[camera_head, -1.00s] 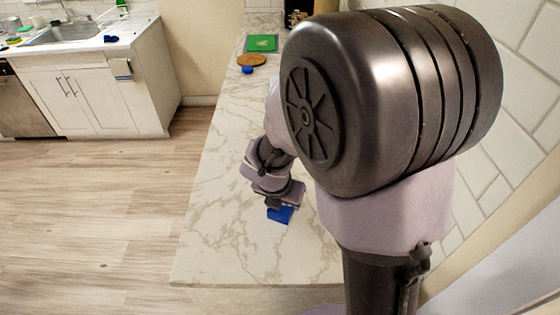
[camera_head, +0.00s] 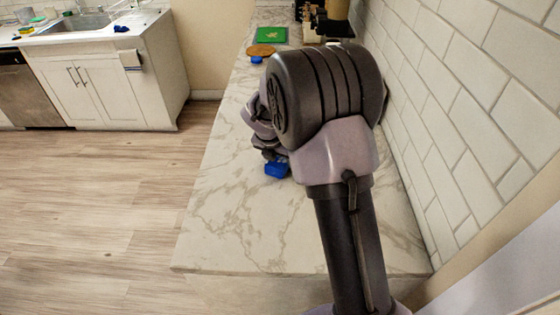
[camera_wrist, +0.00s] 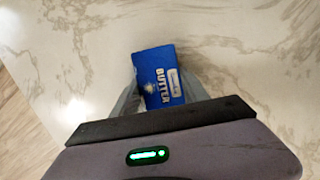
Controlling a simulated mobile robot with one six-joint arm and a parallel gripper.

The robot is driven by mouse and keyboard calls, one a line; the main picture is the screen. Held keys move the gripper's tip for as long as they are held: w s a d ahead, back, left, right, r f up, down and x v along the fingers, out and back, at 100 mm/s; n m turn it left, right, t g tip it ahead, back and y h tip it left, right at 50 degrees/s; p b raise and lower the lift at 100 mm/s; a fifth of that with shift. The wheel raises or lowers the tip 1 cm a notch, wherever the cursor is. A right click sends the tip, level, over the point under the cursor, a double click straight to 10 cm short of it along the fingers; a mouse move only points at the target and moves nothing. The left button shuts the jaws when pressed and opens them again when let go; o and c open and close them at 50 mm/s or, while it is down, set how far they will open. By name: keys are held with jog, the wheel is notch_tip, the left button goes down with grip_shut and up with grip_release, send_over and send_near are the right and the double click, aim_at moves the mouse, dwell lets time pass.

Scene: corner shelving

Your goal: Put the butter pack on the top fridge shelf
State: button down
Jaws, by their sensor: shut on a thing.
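The butter pack (camera_wrist: 160,78) is a blue box with white "BUTTER" lettering, seen in the wrist view just beyond the edge of my gripper housing. In the head view the butter pack (camera_head: 277,170) shows as a small blue block below the end of my arm, over the marble counter. My gripper (camera_head: 270,156) is shut on the butter pack; its fingers are mostly hidden by my wrist in the head view. Whether the pack touches the counter is hard to tell. No fridge or fridge shelf can be made out in these frames.
The marble counter (camera_head: 225,210) is clear at its near end. A round wooden board (camera_head: 261,50), a blue item (camera_head: 256,60) and a green board (camera_head: 272,35) lie at its far end. A tiled wall (camera_head: 450,110) bounds the right. Open wood floor (camera_head: 90,210) lies left.

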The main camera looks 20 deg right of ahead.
jog(key=c, duration=0.6)
grip_release()
